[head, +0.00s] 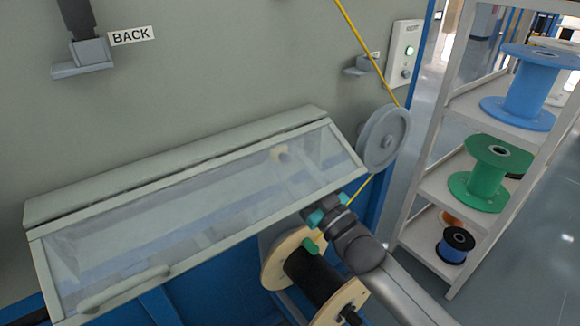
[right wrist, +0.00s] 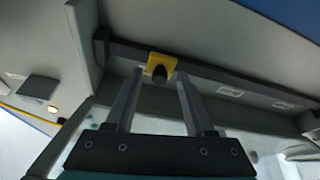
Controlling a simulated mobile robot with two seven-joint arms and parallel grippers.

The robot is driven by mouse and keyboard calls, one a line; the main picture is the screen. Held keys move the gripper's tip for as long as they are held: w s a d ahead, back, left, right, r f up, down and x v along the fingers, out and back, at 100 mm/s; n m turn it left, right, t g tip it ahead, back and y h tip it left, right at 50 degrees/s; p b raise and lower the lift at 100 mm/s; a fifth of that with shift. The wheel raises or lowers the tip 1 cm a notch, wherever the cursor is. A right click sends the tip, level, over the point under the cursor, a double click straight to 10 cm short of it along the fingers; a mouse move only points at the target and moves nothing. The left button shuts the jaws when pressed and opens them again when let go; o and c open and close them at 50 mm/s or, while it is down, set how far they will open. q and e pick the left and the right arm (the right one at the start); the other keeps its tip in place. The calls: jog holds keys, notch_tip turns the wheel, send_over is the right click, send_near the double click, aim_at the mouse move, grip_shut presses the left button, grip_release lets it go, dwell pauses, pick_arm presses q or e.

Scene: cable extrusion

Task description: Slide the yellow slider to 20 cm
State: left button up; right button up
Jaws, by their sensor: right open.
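The yellow slider (right wrist: 157,61) has a black knob and sits on a dark rail (right wrist: 215,75) in the right wrist view. It shows faintly through the clear cover (head: 170,215) in the head view (head: 281,154). My right gripper (right wrist: 160,74) is open, with its two fingertips on either side of the slider's knob. Whether the fingers touch it, I cannot tell. In the head view my right gripper (head: 296,186) reaches in beneath the cover and is blurred by it. No centimetre scale can be read. My left gripper is out of view.
A grey pulley (head: 383,140) carries a yellow cable (head: 362,38) just right of the cover. A shelf (head: 425,180) with blue and green spools is at the right.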

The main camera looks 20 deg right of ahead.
jog(key=shift+w+r, duration=0.1)
jog(key=shift+w, duration=0.05)
grip_shut()
dwell(0.4)
dwell(1.0)
